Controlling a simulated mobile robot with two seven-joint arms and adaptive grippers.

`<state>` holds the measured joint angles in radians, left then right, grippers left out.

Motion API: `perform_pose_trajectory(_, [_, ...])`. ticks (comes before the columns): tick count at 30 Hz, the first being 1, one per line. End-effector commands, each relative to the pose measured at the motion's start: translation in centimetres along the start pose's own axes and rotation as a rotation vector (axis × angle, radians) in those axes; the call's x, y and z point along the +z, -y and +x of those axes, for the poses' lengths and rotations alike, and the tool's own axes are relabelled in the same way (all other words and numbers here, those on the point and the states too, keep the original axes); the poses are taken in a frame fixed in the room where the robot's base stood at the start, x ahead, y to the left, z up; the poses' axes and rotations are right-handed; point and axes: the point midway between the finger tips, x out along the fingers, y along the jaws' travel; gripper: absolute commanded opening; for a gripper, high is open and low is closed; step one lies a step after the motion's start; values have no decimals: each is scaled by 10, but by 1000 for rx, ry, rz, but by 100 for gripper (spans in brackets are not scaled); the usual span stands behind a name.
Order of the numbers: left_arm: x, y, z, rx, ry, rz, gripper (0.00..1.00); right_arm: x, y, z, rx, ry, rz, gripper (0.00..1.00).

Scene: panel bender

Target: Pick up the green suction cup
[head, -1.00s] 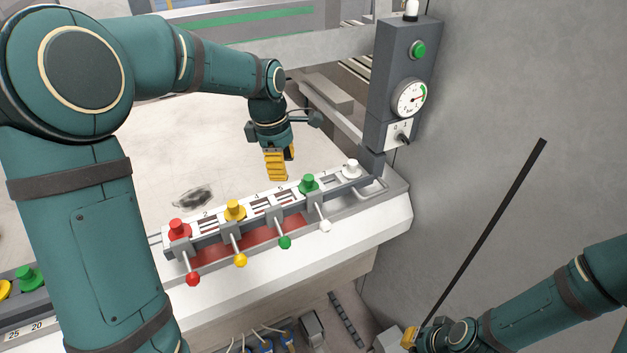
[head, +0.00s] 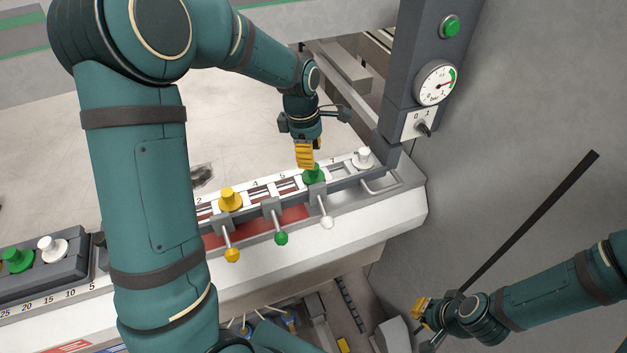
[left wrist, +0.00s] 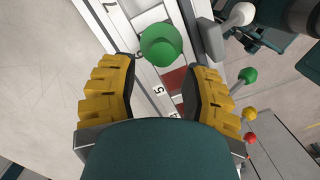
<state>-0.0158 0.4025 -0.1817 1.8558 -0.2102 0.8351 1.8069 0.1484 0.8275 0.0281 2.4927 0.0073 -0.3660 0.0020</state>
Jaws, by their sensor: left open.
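In the left wrist view the green cup (left wrist: 161,45) lies ahead of the open, empty fingers (left wrist: 158,95), roughly midway across the gap. In the head view the fingers overlap its top edge, and contact cannot be told. My right gripper (head: 418,313) is low at the right; its opening is too small to judge.
Levers with coloured knobs (head: 281,238) stick out in front. A grey post with a gauge (head: 437,83) rises at the right. A second rack at left holds another green cup (head: 17,260).

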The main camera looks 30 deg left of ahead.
Motion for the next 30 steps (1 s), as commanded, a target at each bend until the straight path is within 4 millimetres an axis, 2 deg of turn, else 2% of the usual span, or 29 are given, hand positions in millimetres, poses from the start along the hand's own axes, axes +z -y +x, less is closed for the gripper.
perform_pose_trajectory(5, [0, 1, 12, -2, 0, 1, 47, 0, 0, 0, 0, 0, 0, 0])
perform_pose_trajectory(13, [1, 2, 49, -2, 0, -1, 47, 0, 0, 0, 0, 0, 0, 0])
perform_pose_trajectory(23, [2, 2, 56, 1, 0, 0, 47, 0, 0, 1, 0, 0, 0, 0])
perform_pose_trajectory(24, [2, 2, 55, 0, 0, 0, 42, 0, 0, 1, 0, 0, 0, 0])
perform_pose_trajectory(26, [2, 2, 55, 0, 0, 0, 21, 0, 0, 1, 0, 0, 0, 0])
perform_pose_trajectory(27, [2, 2, 55, 0, 0, 0, 7, 0, 0, 1, 0, 0, 0, 0])
perform_pose_trajectory(28, [2, 2, 55, 0, 0, 0, 0, 0, 0, 1, 0, 0, 0, 0])
perform_pose_trajectory(30, [2, 2, 55, 0, 0, 0, 0, 0, 0, 1, 0, 0, 0, 0])
